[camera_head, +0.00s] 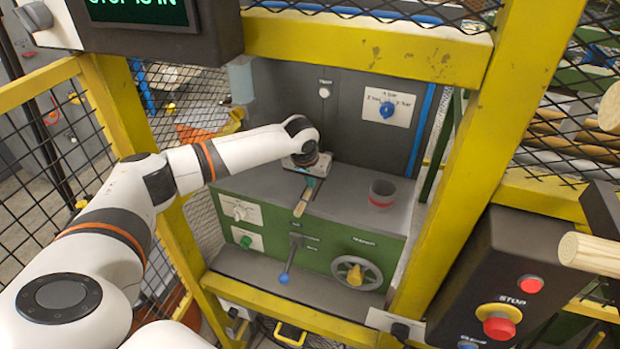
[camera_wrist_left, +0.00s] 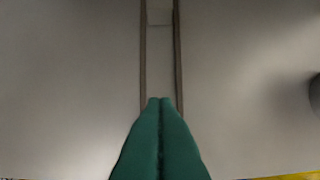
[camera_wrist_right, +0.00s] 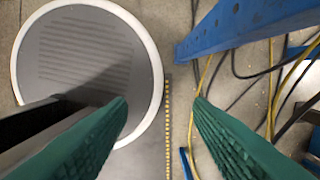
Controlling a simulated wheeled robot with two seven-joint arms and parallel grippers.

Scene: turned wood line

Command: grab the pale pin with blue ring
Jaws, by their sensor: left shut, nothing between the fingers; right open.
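My left gripper (camera_head: 308,183) is shut and empty, pointing down over the grey top of the green machine (camera_head: 330,225). A short pale wooden piece (camera_head: 301,207) shows at the front of the top, just below the fingers. I cannot make out a blue ring on it. In the left wrist view the shut green fingers (camera_wrist_left: 160,100) are above or at a narrow railed channel (camera_wrist_left: 160,60) with a pale floor. My right gripper (camera_wrist_right: 160,100) is open and empty, away from the machine. No pin with a blue ring can be made out.
A dark cup with a red band (camera_head: 382,193) stands right of my left gripper. Yellow posts (camera_head: 470,150) frame the machine opening. A lever with a blue knob (camera_head: 284,278) and a handwheel (camera_head: 357,273) are on the front. A blue beam (camera_wrist_right: 250,25) and cables show near my right gripper.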

